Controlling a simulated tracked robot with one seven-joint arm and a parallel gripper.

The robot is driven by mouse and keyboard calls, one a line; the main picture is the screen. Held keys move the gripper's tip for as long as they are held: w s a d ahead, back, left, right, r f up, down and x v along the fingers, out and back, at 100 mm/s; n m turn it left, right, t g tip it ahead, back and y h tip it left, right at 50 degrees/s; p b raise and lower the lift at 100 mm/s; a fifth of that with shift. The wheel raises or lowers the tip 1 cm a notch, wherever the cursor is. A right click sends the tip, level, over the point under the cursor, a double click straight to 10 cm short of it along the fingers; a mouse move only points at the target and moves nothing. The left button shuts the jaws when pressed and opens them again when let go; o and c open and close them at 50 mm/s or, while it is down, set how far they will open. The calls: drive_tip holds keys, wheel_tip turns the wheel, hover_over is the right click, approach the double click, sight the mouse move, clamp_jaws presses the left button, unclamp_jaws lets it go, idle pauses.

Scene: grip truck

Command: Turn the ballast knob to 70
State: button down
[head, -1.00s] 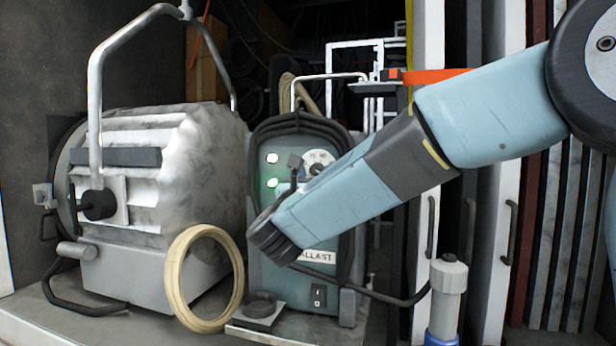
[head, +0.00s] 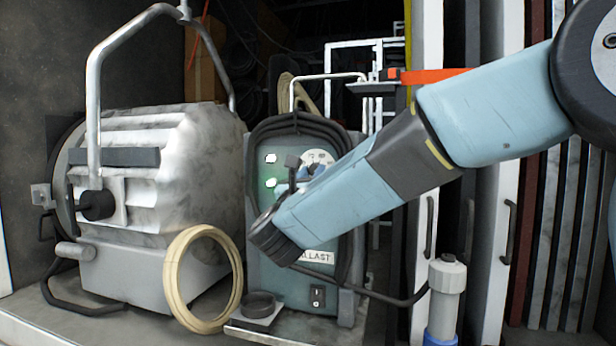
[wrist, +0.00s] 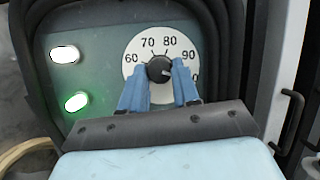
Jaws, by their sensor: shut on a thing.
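The ballast unit (head: 300,275) is a grey-green box standing upright, with a round white dial (head: 318,157) on its front. In the wrist view the dial (wrist: 137,68) reads 60, 70, 80 and 90, with a further number at lower right partly hidden by a finger. The black knob (wrist: 159,67) sits at its centre. A small light mark on the knob seems to point right, below 90; its exact reading is unclear. My gripper (wrist: 161,73) has its blue fingers on both sides of the knob, shut on it. In the head view my arm hides most of the knob.
Two lit lamps, white (wrist: 65,54) and green-glowing (wrist: 76,102), are left of the dial. A large lamp head (head: 170,190) and a cream cable ring (head: 175,275) stand left. A grey-capped cylinder (head: 447,285) stands right. Dark cable loops drape over the ballast.

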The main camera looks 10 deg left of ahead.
drive_tip(key=shift+d+r+n+g+y, duration=0.15)
drive_tip(key=shift+n+g+y, duration=0.95)
drive_tip(key=shift+n, duration=3.75)
drive_tip(key=shift+d+r+n+g+y, duration=0.15)
drive_tip(key=shift+n+g+y, duration=0.9)
drive_tip(key=shift+n, duration=3.75)
drive_tip(key=shift+r+n+g+y, duration=0.3)
drive_tip(key=shift+n+g, duration=1.45)
drive_tip(key=shift+n, duration=3.1)
drive_tip(key=shift+f, duration=0.1)
drive_tip(key=c, duration=0.8)
unclamp_jaws()
drive_tip(key=shift+r, duration=0.2)
drive_tip(key=v, duration=1.3)
drive_tip(key=shift+s+d, duration=0.1)
drive_tip(key=shift+s, duration=0.3)
